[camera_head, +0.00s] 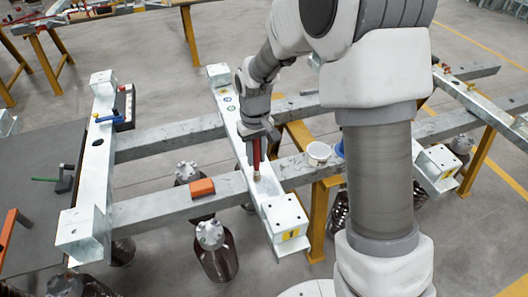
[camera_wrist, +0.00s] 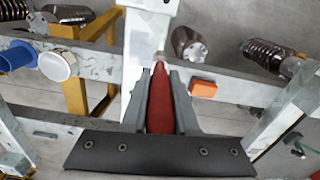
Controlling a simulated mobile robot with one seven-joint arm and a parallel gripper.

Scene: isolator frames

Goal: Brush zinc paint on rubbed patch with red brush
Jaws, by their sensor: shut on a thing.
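My gripper (camera_head: 257,140) is shut on the red brush (camera_head: 257,153), which points down at the pale galvanised cross beam (camera_head: 275,203). In the wrist view the red brush (camera_wrist: 159,103) lies between the two fingers of my gripper (camera_wrist: 160,75). Its tip is at or just above the beam's top face; I cannot tell whether it touches. A white-topped pot (camera_head: 318,153), perhaps the paint, stands on the crossing rail to the right; it also shows in the wrist view (camera_wrist: 58,65). I cannot make out the rubbed patch clearly.
A blue cup (camera_wrist: 17,57) stands beside the pot. An orange block (camera_head: 202,187) sits on the rail left of the beam. A blue-handled clamp (camera_head: 108,119) is on the left beam. Dark ribbed canisters (camera_head: 213,250) stand below.

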